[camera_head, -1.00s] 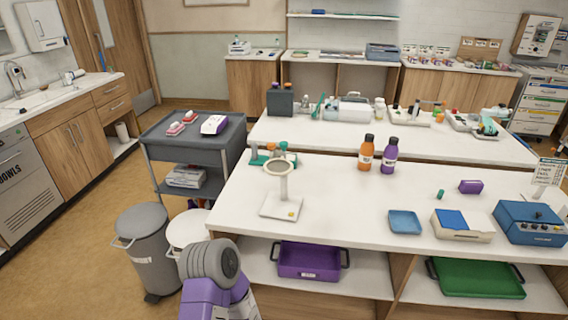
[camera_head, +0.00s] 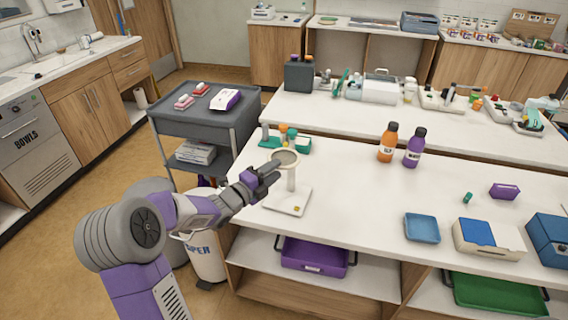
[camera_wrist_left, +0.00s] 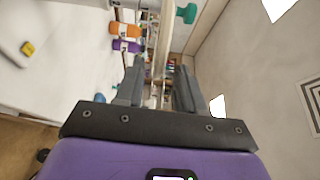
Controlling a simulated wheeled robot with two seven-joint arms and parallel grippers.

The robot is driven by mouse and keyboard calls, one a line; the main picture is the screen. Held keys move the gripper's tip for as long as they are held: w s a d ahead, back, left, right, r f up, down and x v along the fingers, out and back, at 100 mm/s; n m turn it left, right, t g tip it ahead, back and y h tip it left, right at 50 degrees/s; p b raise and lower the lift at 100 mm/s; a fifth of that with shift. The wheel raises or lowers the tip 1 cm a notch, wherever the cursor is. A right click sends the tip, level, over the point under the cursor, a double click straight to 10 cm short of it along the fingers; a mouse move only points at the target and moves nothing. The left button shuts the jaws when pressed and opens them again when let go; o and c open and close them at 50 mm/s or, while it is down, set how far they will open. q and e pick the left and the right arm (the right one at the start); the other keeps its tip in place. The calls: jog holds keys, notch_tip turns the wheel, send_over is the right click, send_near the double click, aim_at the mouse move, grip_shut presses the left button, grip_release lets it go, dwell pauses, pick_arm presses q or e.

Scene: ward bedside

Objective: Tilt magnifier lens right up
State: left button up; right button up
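The magnifier stands on the white counter (camera_head: 350,190). It has a white square base (camera_head: 278,200), a pale upright post (camera_head: 292,180) and a round beige-rimmed lens (camera_head: 286,154) at the top. My left gripper (camera_head: 268,172) is at the lens's left side, its fingers overlapping the rim in the head view. In the left wrist view the gripper (camera_wrist_left: 159,85) is open, with a pale strip, seemingly the lens rim edge-on (camera_wrist_left: 163,42), between or just beyond its fingers. Contact cannot be told. The base with its yellow mark (camera_wrist_left: 28,48) lies at left there. My right gripper is out of view.
A green rack (camera_head: 297,143) stands just behind the magnifier. Orange (camera_head: 388,143) and purple (camera_head: 414,148) bottles stand to its right. A blue tray (camera_head: 422,228) lies near the front edge. The counter between magnifier and tray is clear.

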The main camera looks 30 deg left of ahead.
aim_at(283, 165)
pick_arm(q)
jog(key=shift+x, duration=2.2)
grip_shut()
